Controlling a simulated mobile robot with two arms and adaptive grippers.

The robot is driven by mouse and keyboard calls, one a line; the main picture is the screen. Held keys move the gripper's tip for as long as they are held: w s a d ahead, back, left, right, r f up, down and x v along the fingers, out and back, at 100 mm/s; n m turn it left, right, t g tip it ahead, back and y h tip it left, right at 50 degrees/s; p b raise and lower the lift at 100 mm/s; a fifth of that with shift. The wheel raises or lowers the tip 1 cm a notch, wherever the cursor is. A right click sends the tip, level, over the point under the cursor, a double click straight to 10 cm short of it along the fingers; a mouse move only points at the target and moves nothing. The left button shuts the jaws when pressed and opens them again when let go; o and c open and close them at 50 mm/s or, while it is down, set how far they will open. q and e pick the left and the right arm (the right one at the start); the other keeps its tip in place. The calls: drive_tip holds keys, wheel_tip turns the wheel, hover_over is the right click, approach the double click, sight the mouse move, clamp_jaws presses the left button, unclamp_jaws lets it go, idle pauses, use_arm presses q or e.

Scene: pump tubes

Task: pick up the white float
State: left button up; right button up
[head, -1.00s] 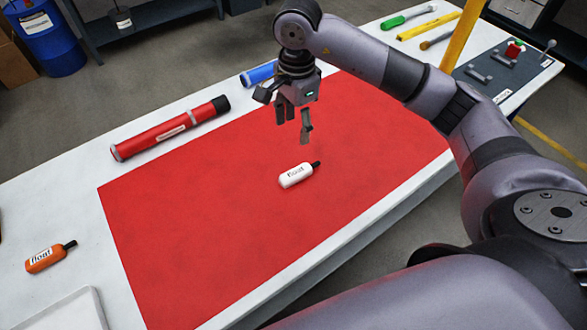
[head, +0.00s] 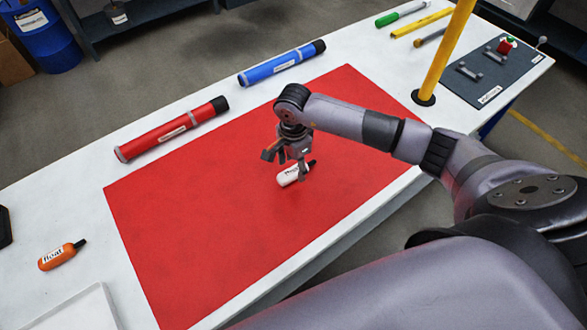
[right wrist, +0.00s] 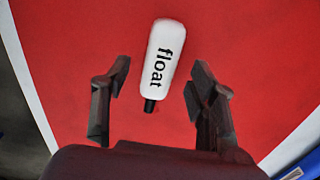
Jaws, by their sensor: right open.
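The white float (head: 289,176), a short bottle shape with a black tip, lies on the red mat (head: 200,230). My right gripper (head: 293,168) is just above it, pointing down, and its fingers cover part of the float. In the right wrist view, the white float (right wrist: 163,60) lies beyond and between the two spread fingers of my right gripper (right wrist: 160,85), with its black tip toward the palm and clear gaps on both sides. The gripper is open and empty. My left gripper is not in view.
An orange float (head: 62,256) lies at the left beside a white tray (head: 85,312). A red tube (head: 170,130) and a blue tube (head: 282,63) lie along the far edge. A yellow post (head: 445,50) stands at the right. The mat around the float is clear.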

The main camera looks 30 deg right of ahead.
drive_tip(key=shift+f, duration=1.15)
drive_tip(key=shift+c, duration=0.5)
drive_tip(key=c, duration=1.2)
drive_tip(key=shift+o, duration=0.2)
drive_tip(key=shift+r, duration=0.1)
